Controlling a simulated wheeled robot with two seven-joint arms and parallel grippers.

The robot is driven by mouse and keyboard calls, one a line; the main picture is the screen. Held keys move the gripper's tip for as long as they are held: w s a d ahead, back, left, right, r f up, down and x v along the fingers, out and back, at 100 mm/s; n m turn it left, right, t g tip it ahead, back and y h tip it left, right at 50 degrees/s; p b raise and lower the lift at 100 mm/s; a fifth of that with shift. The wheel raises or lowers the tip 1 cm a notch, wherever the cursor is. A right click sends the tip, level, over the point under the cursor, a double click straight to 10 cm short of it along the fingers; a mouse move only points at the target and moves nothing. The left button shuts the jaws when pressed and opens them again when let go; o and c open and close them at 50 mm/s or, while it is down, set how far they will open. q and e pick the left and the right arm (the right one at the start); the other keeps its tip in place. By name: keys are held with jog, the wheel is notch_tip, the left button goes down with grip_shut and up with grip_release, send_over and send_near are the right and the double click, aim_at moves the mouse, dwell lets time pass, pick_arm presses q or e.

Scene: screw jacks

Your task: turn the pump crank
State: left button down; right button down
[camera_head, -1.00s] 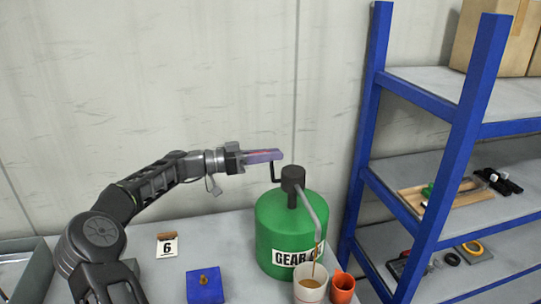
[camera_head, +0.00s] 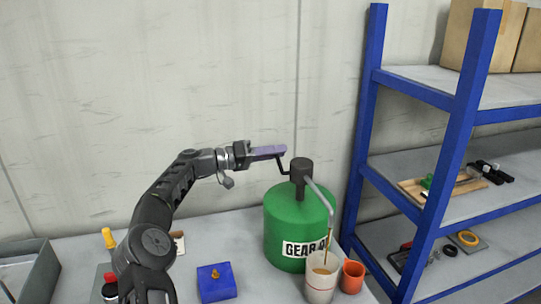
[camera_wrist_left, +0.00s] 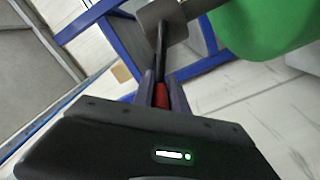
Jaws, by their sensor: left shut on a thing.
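The green drum (camera_head: 287,228) labelled "GEAR" stands on the table, with a dark pump head (camera_head: 301,171) on top. The pump crank (camera_head: 281,168) is a thin dark bent rod on the left of the pump head. My left gripper (camera_head: 284,151) is shut on the crank's handle. In the left wrist view its fingers close around the red grip of the crank (camera_wrist_left: 162,92). A grey spout (camera_head: 321,196) slopes down to the right, and a thin brown stream falls from it into a white cup (camera_head: 321,282). My right gripper is not in view.
An orange cup (camera_head: 352,276) stands right of the white cup. A blue block (camera_head: 216,284) with a brass knob sits left of the drum. A blue-framed shelf (camera_head: 440,197) rises at the right. A grey tray (camera_head: 30,273) is at the far left.

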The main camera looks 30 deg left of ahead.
pick_arm(q)
jog(key=f+n, duration=0.1)
jog(key=n, duration=0.1)
jog(key=f+n+b, duration=0.1)
jog(key=a+f+n, duration=0.1)
jog(key=f+n, duration=0.1)
jog(key=shift+w+n+b, duration=0.3)
jog(key=shift+w, duration=0.05)
jog(key=f+n, duration=0.2)
jog(key=n, duration=0.1)
jog(key=shift+s+d+n+b, duration=0.15)
jog(key=shift+d+n+b, duration=0.05)
jog(key=shift+n+b, duration=0.15)
jog(key=shift+s+d+f+n+b, duration=0.2)
jog(key=shift+f+n, duration=0.3)
jog(key=shift+n, duration=0.35)
jog(key=shift+s+d+f+n+b, duration=0.15)
jog(key=shift+f+n, duration=0.3)
jog(key=shift+n, duration=0.35)
jog(key=shift+w, duration=0.1)
jog(key=c, duration=1.3)
grip_release()
